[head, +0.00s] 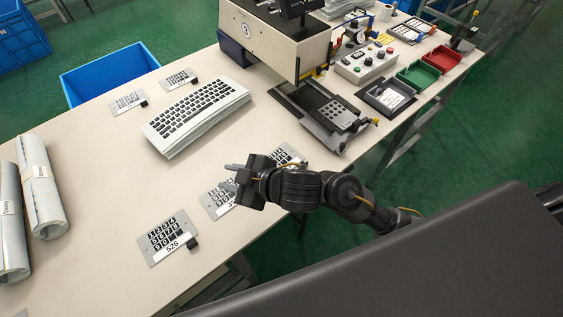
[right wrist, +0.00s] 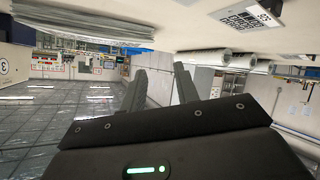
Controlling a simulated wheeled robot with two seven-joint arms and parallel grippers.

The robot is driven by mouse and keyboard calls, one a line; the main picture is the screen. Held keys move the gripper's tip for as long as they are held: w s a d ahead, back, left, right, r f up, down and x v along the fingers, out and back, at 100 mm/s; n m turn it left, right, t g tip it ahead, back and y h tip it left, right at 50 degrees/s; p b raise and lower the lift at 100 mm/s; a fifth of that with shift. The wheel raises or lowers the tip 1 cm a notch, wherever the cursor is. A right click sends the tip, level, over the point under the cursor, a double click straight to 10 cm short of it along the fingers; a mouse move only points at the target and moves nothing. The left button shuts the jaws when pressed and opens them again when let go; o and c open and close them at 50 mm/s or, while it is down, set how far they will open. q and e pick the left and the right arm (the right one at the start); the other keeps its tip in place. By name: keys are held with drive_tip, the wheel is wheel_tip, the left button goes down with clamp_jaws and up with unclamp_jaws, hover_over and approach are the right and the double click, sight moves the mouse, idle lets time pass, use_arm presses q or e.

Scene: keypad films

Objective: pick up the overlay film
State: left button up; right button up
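Several small grey keypad films with black keys and white number labels lie flat on the table. One marked 526 (head: 168,238) is at the front, and another (head: 215,200) is partly behind my right gripper. A larger pile of white keyboard-printed films (head: 196,115) lies mid-table; its edges also show in the right wrist view (right wrist: 85,32). I cannot tell which is the overlay film. My right gripper (head: 232,171) is above the table, in front of the pile; its fingers (right wrist: 160,85) are apart with nothing between them. My left gripper is not in view.
A press machine (head: 275,40) with a black fixture (head: 330,115) stands at the back right. Beyond are a button box (head: 365,65), a green bin (head: 417,75) and a red bin (head: 442,58). Film rolls (head: 42,185) lie at left. The table (head: 100,180) is clear between rolls and pile.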

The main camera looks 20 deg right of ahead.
drive_tip(key=a+r+n+g+y, duration=0.2)
drive_tip(key=a+n+g+y, duration=0.1)
drive_tip(key=a+n, duration=0.35)
drive_tip(key=d+f+n+g+h, duration=0.4)
drive_tip(key=d+f+n+g, duration=0.1)
drive_tip(key=d, duration=0.2)
drive_tip(key=w+d+r+m+g+h, duration=0.1)
drive_tip(key=w+d+r+h, duration=0.2)
drive_tip(key=d, duration=0.8)
drive_tip(key=w+d+m+h, duration=0.15)
drive_tip(key=d+h, duration=0.35)
drive_tip(key=d, duration=0.6)
drive_tip(key=shift+n, duration=0.4)
drive_tip(key=f, duration=0.5)
drive_tip(key=shift+w+a+f, duration=0.15)
drive_tip(key=shift+w+a, duration=0.1)
drive_tip(key=shift+w, duration=0.05)
drive_tip(key=shift+s+d+f+p, duration=0.1)
drive_tip(key=shift+f+p, duration=0.25)
drive_tip(key=shift+f, duration=0.95)
drive_tip(key=shift+d+f+p, duration=0.1)
drive_tip(key=shift+f+p, duration=0.25)
drive_tip(key=shift+f, duration=0.95)
clamp_jaws()
